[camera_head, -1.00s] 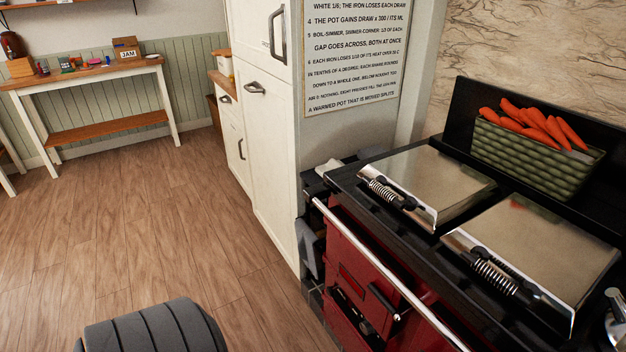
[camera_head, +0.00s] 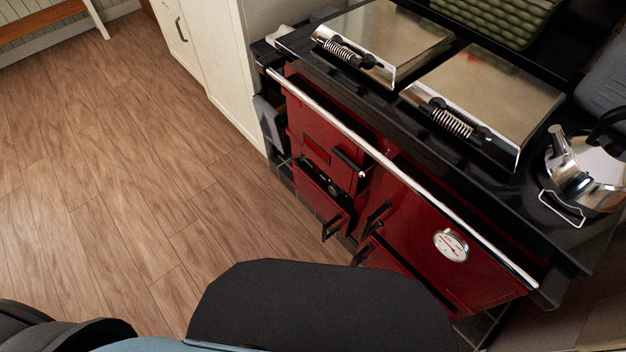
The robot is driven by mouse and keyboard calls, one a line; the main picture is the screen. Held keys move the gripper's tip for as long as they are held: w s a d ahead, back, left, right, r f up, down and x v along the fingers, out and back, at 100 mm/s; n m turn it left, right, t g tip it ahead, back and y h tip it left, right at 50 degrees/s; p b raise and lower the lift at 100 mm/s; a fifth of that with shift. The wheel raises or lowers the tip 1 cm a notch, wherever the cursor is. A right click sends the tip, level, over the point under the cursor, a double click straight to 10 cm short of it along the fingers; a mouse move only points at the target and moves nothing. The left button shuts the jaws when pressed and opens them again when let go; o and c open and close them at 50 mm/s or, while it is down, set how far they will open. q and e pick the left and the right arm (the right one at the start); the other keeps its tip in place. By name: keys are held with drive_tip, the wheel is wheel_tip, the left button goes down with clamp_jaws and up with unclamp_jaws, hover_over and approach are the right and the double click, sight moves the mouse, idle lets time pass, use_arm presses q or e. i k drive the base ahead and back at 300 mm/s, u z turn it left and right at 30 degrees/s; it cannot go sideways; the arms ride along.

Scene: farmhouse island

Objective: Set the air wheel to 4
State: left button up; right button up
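The red range cooker (camera_head: 400,212) stands at the right, with a black top and a steel front rail. A dark fitting (camera_head: 325,187) with small metal parts sits low on its left front, below a small red plate. It is too small to tell whether this is the air wheel, and no number can be read. Black door handles (camera_head: 348,160) stick out near it. A round white dial gauge (camera_head: 450,245) is on the right door. Neither of my grippers can be made out in this view.
Two closed steel lids (camera_head: 385,40) cover the hob. A steel kettle (camera_head: 590,175) stands at its right end. A green basket (camera_head: 500,15) is behind. A cream cabinet (camera_head: 215,55) adjoins the cooker. The wooden floor (camera_head: 120,190) in front is clear.

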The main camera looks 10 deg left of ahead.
sight(334, 189)
drive_tip(key=u, duration=0.7)
drive_tip(key=k, duration=0.35)
drive_tip(key=z, duration=0.75)
drive_tip(key=k, duration=0.95)
drive_tip(key=u, duration=0.95)
drive_tip(key=i, duration=1.1)
drive_tip(key=z, duration=0.8)
drive_tip(key=i, duration=0.6)
drive_tip(key=z, duration=0.5)
